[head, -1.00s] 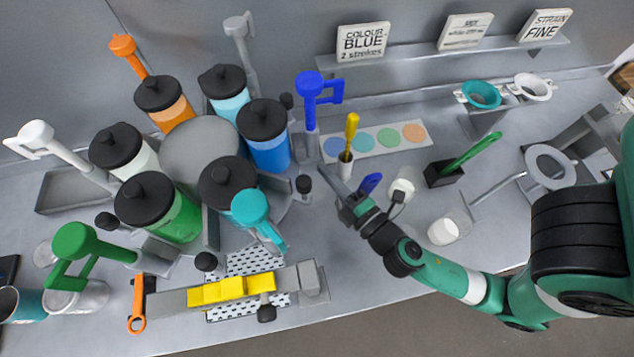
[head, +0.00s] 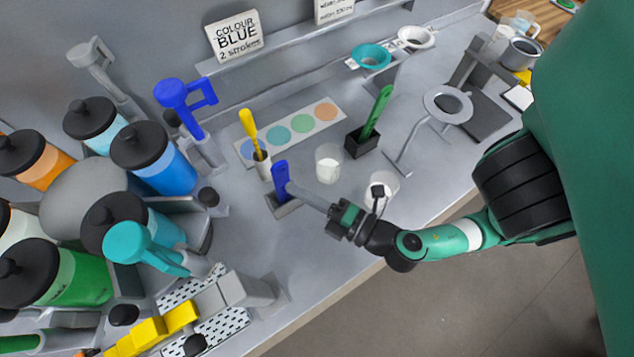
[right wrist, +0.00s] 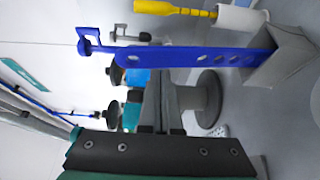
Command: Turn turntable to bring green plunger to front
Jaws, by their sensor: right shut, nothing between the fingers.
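The turntable (head: 85,198) is a grey disc at the left of the head view, ringed by black-lidded canisters. The green canister (head: 85,278) is at its near left side. Part of a green handle (head: 18,343) shows at the bottom left edge, mostly cut off. The teal plunger (head: 135,242) stands before the teal canister (head: 163,226), and the blue plunger (head: 177,98) is behind the blue canister (head: 170,172). My right gripper (head: 293,187) is shut and empty, its tips by a blue paddle (head: 280,180), well right of the turntable. My left gripper is out of view.
The blue paddle, seen also in the right wrist view (right wrist: 190,56), stands in a grey block. A yellow-handled tool (head: 249,130) in a cup, glass cups (head: 328,165) and a green tool (head: 377,110) stand nearby. A yellow bar (head: 150,331) lies front left.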

